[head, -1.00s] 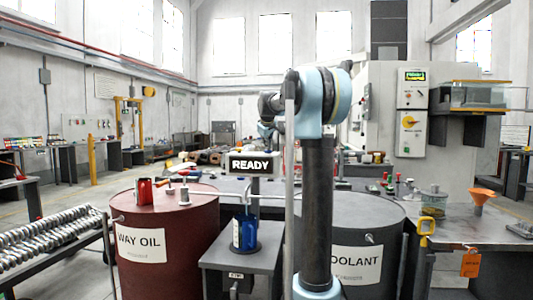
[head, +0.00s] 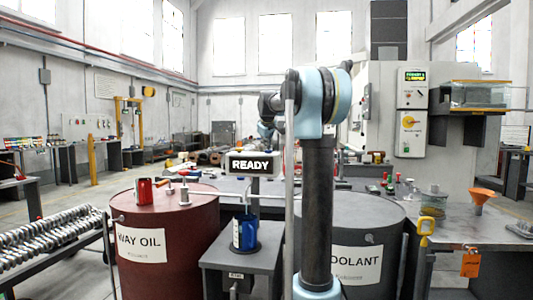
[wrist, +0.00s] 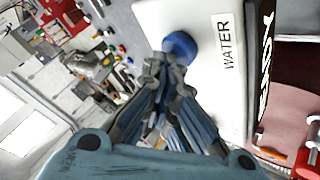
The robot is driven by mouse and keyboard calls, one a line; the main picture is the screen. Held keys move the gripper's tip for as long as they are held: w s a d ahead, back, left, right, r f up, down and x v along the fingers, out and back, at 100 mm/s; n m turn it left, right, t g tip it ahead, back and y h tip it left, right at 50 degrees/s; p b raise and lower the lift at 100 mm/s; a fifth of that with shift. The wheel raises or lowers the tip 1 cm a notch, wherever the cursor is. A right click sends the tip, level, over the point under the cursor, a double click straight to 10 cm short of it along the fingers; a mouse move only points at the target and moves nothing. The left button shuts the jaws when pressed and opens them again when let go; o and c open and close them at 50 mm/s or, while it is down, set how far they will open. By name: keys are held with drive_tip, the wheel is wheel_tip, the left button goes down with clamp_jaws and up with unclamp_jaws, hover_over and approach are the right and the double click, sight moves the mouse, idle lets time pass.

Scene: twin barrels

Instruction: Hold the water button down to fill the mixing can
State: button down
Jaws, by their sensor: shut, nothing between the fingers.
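In the wrist view the round blue water button (wrist: 180,47) sits on a white panel beside the label WATER (wrist: 226,42). My gripper (wrist: 165,68) is shut and empty, its fingertips at the button's lower left edge in the picture. I cannot tell whether they press it. In the head view the white box with the black READY display (head: 250,164) stands behind the grey stand (head: 225,252). A blue can (head: 246,233), apparently the mixing can, stands upright on that stand under a thin bent spout (head: 262,195). Its inside is hidden.
The red WAY OIL barrel (head: 180,222) stands left of the stand. The grey COOLANT barrel (head: 375,218) stands to its right, partly behind my arm. A red can (head: 144,191) sits on the red barrel. An orange funnel (head: 480,199) stands on the right-hand bench.

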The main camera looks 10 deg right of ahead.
drive_tip(key=shift+r, duration=0.9)
drive_tip(key=shift+r, duration=2.55)
drive_tip(key=s+f+m+g, duration=0.2)
drive_tip(key=s+f, duration=1.3)
drive_tip(key=s, duration=0.4)
drive_tip(key=s+f+m+g, duration=0.2)
drive_tip(key=s+f+m, duration=0.1)
drive_tip(key=s+f, duration=1.3)
drive_tip(key=s+f+m+g+y, duration=0.1)
drive_tip(key=s+f+m+g, duration=0.1)
drive_tip(key=s+f, duration=1.3)
drive_tip(key=s+g, duration=0.1)
drive_tip(key=s, duration=0.5)
drive_tip(key=shift+s+d+f+m, duration=0.15)
drive_tip(key=shift+s+f+m, duration=0.15)
drive_tip(key=shift+f, duration=0.1)
